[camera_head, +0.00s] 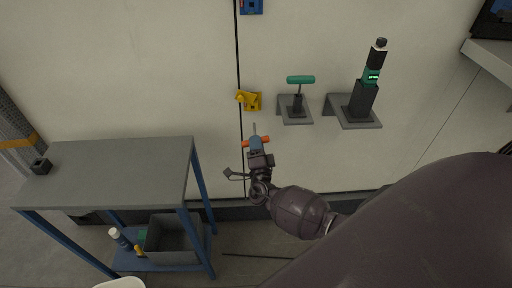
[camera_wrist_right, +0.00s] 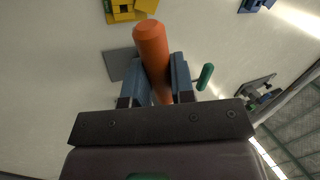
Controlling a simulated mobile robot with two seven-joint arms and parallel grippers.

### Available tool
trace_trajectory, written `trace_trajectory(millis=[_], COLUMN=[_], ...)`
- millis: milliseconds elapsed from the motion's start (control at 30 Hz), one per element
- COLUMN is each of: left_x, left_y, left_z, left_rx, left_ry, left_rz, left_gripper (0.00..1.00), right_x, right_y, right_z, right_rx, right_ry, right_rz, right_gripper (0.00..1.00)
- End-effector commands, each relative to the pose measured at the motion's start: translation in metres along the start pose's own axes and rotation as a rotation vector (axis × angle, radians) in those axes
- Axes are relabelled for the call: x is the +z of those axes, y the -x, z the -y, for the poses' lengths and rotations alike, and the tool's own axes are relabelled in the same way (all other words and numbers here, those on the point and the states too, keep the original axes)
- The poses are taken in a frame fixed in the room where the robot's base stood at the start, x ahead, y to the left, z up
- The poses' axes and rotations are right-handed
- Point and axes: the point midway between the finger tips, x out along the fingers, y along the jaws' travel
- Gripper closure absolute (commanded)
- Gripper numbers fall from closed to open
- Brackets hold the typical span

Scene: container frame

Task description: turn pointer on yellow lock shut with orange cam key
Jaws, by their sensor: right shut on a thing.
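The yellow lock (camera_head: 253,102) is fixed to the wall beside a dark vertical seam. A small yellow part sticks out on its left; I cannot tell the pointer's direction. The lock shows partly at the top of the right wrist view (camera_wrist_right: 122,13). My right gripper (camera_head: 257,147) is shut on the orange cam key (camera_head: 265,139), with its thin grey shaft pointing up, just below the lock and apparently apart from it. My left gripper is not in view.
A green T-handled tool (camera_head: 300,79) and a black device (camera_head: 363,98) stand on wall brackets right of the lock. A blue fixture (camera_head: 251,6) is above. A grey table (camera_head: 110,165) stands left, with a bin (camera_head: 172,240) on its lower shelf.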

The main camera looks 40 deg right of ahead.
Motion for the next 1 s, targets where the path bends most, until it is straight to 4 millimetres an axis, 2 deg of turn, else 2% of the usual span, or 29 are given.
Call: trace_trajectory(millis=[33,267,400,533,700,1000], left_x=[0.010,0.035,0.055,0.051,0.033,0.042], left_y=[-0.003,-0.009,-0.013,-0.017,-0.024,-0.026], left_z=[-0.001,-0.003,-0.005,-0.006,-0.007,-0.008], left_rx=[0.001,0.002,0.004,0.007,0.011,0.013], left_ry=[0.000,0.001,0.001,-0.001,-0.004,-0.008], left_rz=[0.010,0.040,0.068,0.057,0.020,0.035], left_gripper=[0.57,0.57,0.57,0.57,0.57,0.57], right_x=[0.002,0.003,0.005,0.005,0.004,0.004], right_y=[-0.001,-0.013,-0.025,-0.037,-0.054,-0.073], right_z=[-0.005,-0.010,-0.017,-0.020,-0.022,-0.029], right_rx=[0.002,0.006,0.011,0.013,0.010,0.009], right_ry=[-0.037,-0.235,-0.440,-0.633,-0.624,-0.621], right_rz=[-0.015,-0.093,-0.174,-0.251,-0.246,-0.245], right_gripper=[1.00,1.00,1.00,1.00,1.00,1.00])
